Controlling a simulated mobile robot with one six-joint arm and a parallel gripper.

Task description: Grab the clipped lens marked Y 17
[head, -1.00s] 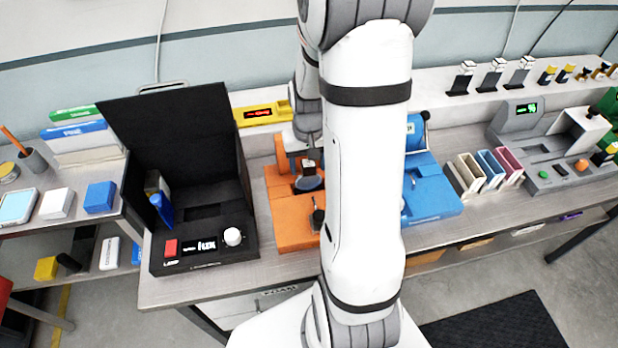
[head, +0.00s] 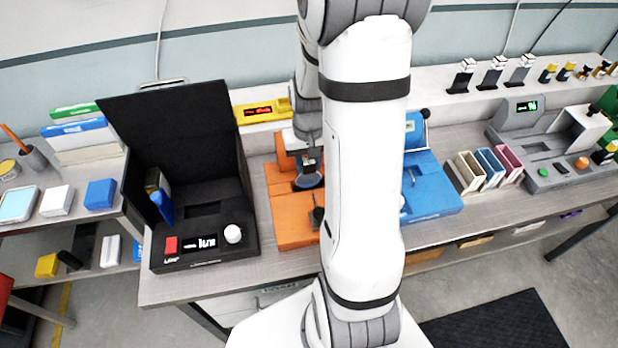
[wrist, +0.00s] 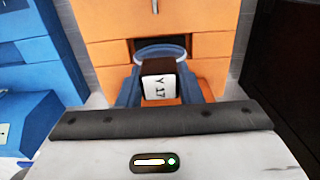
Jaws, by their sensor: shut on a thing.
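The clipped lens (wrist: 174,52) shows in the wrist view as a clear round disc with a bluish rim. Its dark clip carries a white label (wrist: 158,87) reading Y 17. My gripper (wrist: 160,92) is shut on the clip, with a blue-grey finger on each side of it. The lens is in front of a dark slot in an orange machine (wrist: 112,55). In the head view the lens (head: 308,176) shows as a dark blue disc below my gripper (head: 309,160), over the orange machine (head: 290,222). I cannot tell whether the lens still touches the machine.
A black open-lidded box (head: 205,250) stands left of the orange machine. A blue machine (head: 432,190) is on its right, partly behind my arm. Coloured upright holders (head: 490,168) and a grey device (head: 550,160) stand further right. A shelf with small parts runs behind.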

